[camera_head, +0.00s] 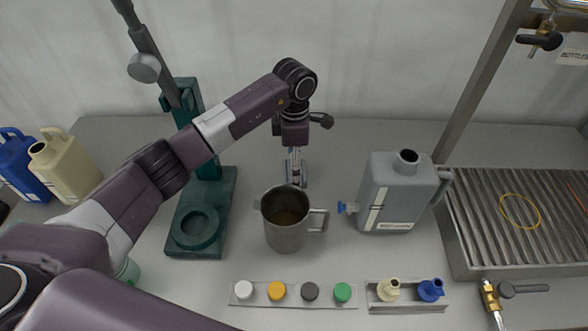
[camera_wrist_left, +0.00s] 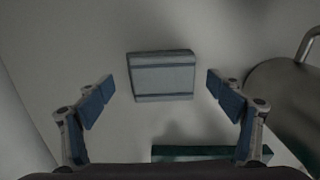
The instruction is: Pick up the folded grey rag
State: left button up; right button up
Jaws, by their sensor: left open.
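The folded grey rag (camera_wrist_left: 162,78) lies flat on the bench in the left wrist view, a neat rectangle with darker bands across it. My left gripper (camera_wrist_left: 161,98) is open, with one blue-padded finger to each side of the rag and clear space between. The fingers do not touch it. In the head view my left gripper (camera_head: 295,160) points down over the bench behind the steel jug, and the arm and jug hide much of the rag there. My right gripper is not in view.
The steel jug (camera_head: 284,232) stands just in front of the left gripper. A green stand (camera_head: 222,190) is to the left. A grey canister (camera_head: 391,195) and a ribbed metal tray (camera_head: 450,235) are to the right. Several coloured caps sit on a strip (camera_head: 293,300) in front.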

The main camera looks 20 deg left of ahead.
pick_arm(q)
jog(key=c, duration=1.2)
jog(key=shift+o, duration=0.2)
notch_tip(320, 180, up, 10)
jog(key=b, duration=0.2)
jog(key=shift+b, duration=0.35)
jog(key=o, duration=0.5)
jog(key=shift+c, duration=0.2)
jog(key=c, duration=0.4)
jog(key=shift+c, duration=0.2)
